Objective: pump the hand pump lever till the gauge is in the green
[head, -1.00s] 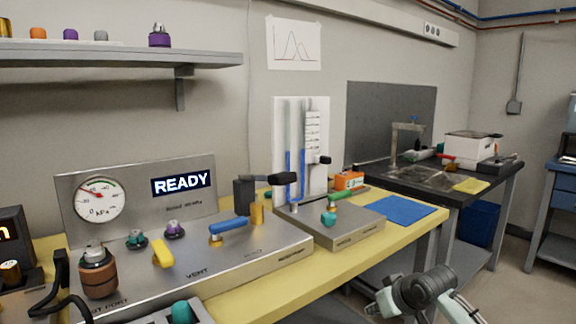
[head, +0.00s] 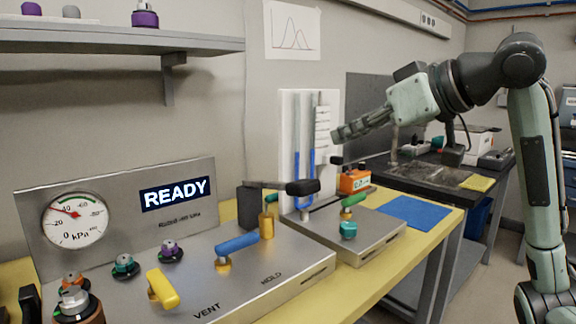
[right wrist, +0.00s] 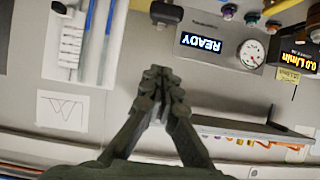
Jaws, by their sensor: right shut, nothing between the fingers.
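The hand pump lever is a dark bar with a black grip (head: 303,187), lying about level and reaching right from a black block (head: 250,206) on the steel panel. The round white gauge (head: 75,221) is at the left; its needle points up and left, short of the green arc at the top. It also shows in the right wrist view (right wrist: 251,53). My right gripper (head: 337,134) is shut and empty, above and right of the lever grip, not touching it. Its fingers also show in the right wrist view (right wrist: 155,78). My left gripper is not in view.
A blue handle (head: 238,243) and a yellow handle (head: 163,289) stand on the panel. A shelf (head: 120,42) overhangs the upper left.

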